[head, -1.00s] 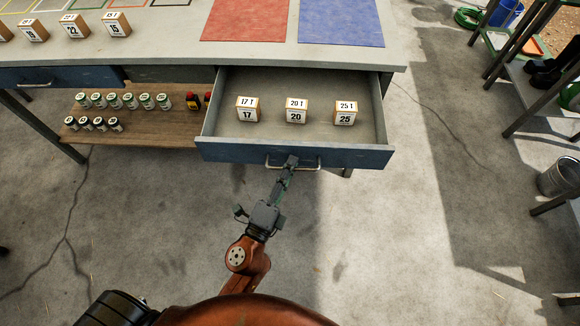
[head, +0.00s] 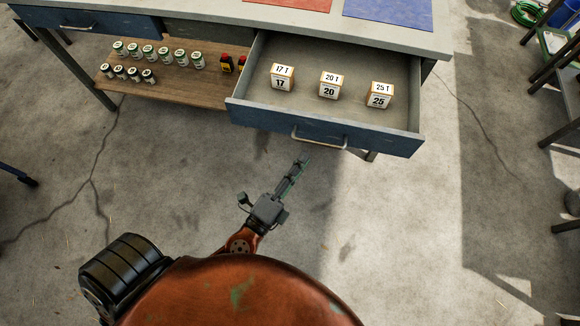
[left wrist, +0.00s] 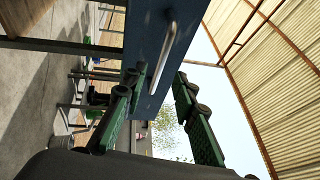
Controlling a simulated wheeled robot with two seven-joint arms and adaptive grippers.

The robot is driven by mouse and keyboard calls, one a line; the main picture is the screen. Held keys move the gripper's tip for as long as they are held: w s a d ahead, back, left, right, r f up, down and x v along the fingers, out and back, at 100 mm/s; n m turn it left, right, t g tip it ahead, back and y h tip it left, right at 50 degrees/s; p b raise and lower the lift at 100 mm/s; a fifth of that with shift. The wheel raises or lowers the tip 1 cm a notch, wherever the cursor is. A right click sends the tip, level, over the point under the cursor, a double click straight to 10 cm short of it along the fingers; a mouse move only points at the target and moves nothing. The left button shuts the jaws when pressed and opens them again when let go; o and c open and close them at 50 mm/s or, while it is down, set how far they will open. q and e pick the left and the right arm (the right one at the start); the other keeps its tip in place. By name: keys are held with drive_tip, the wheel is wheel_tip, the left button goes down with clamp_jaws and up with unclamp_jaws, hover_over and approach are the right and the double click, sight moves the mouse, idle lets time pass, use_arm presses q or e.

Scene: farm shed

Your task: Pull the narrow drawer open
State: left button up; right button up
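A blue-fronted drawer (head: 385,137) at the right end of the workbench stands pulled out, its grey inside showing. Its metal handle (head: 318,141) is on the front. My left gripper (head: 304,157) is just below and in front of this handle, apart from it. In the left wrist view, the gripper's two green fingers (left wrist: 160,92) are spread with nothing between them. The drawer front (left wrist: 143,62) and handle (left wrist: 172,50) are beyond the fingertips there. My right gripper is not in view.
Boxes marked 17 (head: 282,78), 20 (head: 330,86) and 25 (head: 379,95) stand in the open drawer. A second blue drawer (head: 115,24) at left is closed. A wooden shelf (head: 180,88) holds small jars. The floor in front is clear.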

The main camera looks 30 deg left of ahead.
use_arm(q)
drive_tip(key=shift+s+f, duration=0.2)
drive_tip(key=shift+s, duration=1)
drive_tip(key=shift+s+f, duration=0.2)
drive_tip(key=shift+s, duration=1)
